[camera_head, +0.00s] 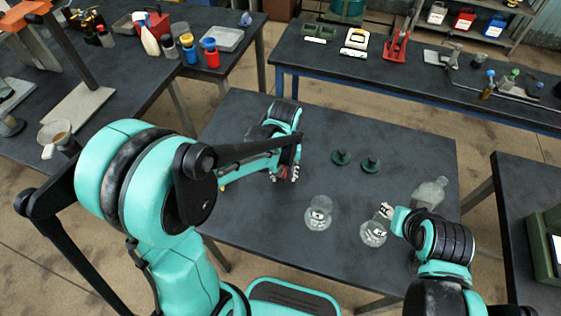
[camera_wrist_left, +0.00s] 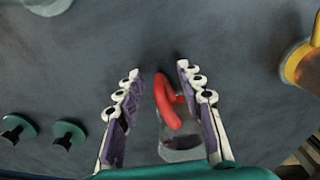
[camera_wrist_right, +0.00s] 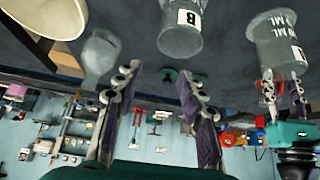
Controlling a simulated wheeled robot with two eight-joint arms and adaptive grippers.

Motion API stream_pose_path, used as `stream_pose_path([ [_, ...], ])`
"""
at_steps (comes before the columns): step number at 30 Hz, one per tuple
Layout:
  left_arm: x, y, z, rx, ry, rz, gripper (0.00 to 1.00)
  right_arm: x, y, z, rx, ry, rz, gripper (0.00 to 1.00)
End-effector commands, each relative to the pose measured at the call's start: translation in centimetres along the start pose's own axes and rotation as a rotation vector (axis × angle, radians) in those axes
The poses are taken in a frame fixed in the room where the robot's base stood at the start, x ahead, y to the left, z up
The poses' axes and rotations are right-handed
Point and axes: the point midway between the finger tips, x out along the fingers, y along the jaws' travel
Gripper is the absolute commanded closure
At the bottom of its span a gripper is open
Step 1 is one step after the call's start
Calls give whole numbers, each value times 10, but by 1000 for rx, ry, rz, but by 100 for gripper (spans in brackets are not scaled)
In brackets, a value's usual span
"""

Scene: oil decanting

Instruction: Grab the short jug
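A small grey jug-like vessel (camera_wrist_left: 182,143) with a red looped handle (camera_wrist_left: 166,105) stands between the fingers of my left gripper (camera_wrist_left: 160,72). The fingers are open on either side of the handle, with a visible gap. In the head view my left gripper (camera_head: 284,174) is low over the middle table, and its arm hides most of the vessel. A yellow-handled vessel (camera_wrist_left: 303,65) shows at the right edge of the left wrist view; I cannot tell which is the short jug. My right gripper (camera_wrist_right: 161,74) is open and empty, near the clear jar marked B (camera_wrist_right: 181,27).
Another clear jar (camera_head: 318,214) stands left of jar B. Two green stoppers (camera_head: 341,158) (camera_head: 371,165) sit behind them on the table (camera_head: 240,110). A clear bottle (camera_head: 430,193) stands at the right edge. The table's back part is clear.

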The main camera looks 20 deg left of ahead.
Motion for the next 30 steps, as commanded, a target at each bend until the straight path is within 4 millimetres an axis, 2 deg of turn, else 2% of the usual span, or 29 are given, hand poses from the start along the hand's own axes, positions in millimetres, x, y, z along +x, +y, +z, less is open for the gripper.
stream_pose_path([
  [1, 0, 0, 0, 0, 0, 0, 62, 0, 0, 0, 0, 0, 0, 60],
  [2, 0, 0, 0, 0, 0, 0, 68, 0, 0, 0, 0, 0, 0, 60],
  [3, 0, 0, 0, 0, 0, 0, 78, 0, 0, 0, 0, 0, 0, 60],
  [6, 0, 0, 0, 0, 0, 0, 100, 0, 0, 0, 0, 0, 0, 60],
  [22, -2, 0, 0, 0, 0, 0, 100, -1, 0, -1, 0, 0, 0, 60],
  [30, -13, 0, 0, 0, 0, 0, 100, -5, 0, -4, 0, 0, 0, 60],
])
